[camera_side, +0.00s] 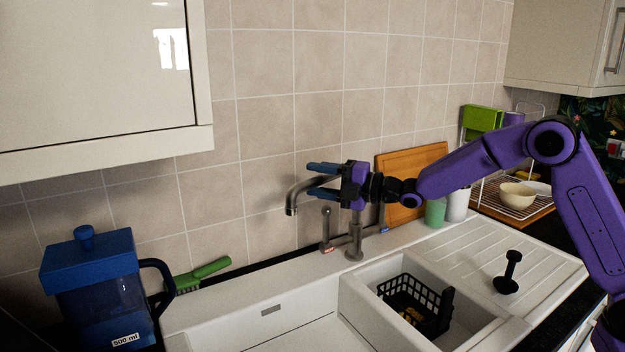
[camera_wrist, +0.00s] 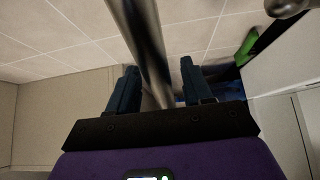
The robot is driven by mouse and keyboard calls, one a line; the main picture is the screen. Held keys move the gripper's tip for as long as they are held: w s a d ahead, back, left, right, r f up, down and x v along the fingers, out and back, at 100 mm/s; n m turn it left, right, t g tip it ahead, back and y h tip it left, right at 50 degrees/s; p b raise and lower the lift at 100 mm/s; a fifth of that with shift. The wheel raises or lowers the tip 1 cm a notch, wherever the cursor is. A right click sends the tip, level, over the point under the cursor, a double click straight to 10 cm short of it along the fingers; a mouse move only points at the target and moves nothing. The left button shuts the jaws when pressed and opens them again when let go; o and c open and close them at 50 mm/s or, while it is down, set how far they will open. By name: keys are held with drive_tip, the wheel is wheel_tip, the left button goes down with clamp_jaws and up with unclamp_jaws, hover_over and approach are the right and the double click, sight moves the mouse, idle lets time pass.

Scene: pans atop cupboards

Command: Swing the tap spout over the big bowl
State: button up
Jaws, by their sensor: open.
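The metal tap (camera_side: 354,240) stands on the sink's back ledge. Its curved spout (camera_side: 296,195) points left, with the outlet turned down; I cannot tell exactly what lies beneath it. My gripper (camera_side: 311,180) is open around the spout, with blue fingers pointing left. In the wrist view, the spout (camera_wrist: 143,40) passes between the two fingers (camera_wrist: 160,85), with gaps seen on both sides. The big bowl (camera_side: 310,335) is at the front left of the sink and is cut off by the frame. The small bowl (camera_side: 362,300) is to its right.
A black basket (camera_side: 415,305) sits in the small bowl. A tap lever (camera_side: 326,230) stands left of the tap column. A blue jug (camera_side: 95,295) and green brush (camera_side: 200,275) are at left. A wooden board (camera_side: 415,165) leans behind my wrist. A black plunger-like object (camera_side: 508,280) stands on the drainer.

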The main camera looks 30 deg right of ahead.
drive_tip(key=shift+x, duration=0.95)
clamp_jaws()
drive_tip(key=shift+s+d+n+g+y, duration=0.25)
drive_tip(key=shift+s+n+g+y, duration=0.5)
drive_tip(key=shift+s+y, duration=0.1)
drive_tip(key=shift+s+d+n+g+y, duration=0.25)
drive_tip(key=shift+s+n+g+y, duration=0.4)
drive_tip(key=shift+s+g+y, duration=0.15)
drive_tip(key=shift+s+d+n+g+y, duration=0.4)
drive_tip(key=shift+s+n+g, duration=0.2)
drive_tip(key=shift+g, duration=0.1)
drive_tip(key=shift+s+d+n+g+y, duration=0.3)
drive_tip(key=shift+s+n+g+y, duration=0.15)
drive_tip(key=shift+s+g, duration=0.25)
drive_tip(key=shift+s+d+n+g+y, duration=0.35)
drive_tip(key=shift+s+n+g, duration=0.2)
drive_tip(key=shift+g, duration=0.2)
unclamp_jaws()
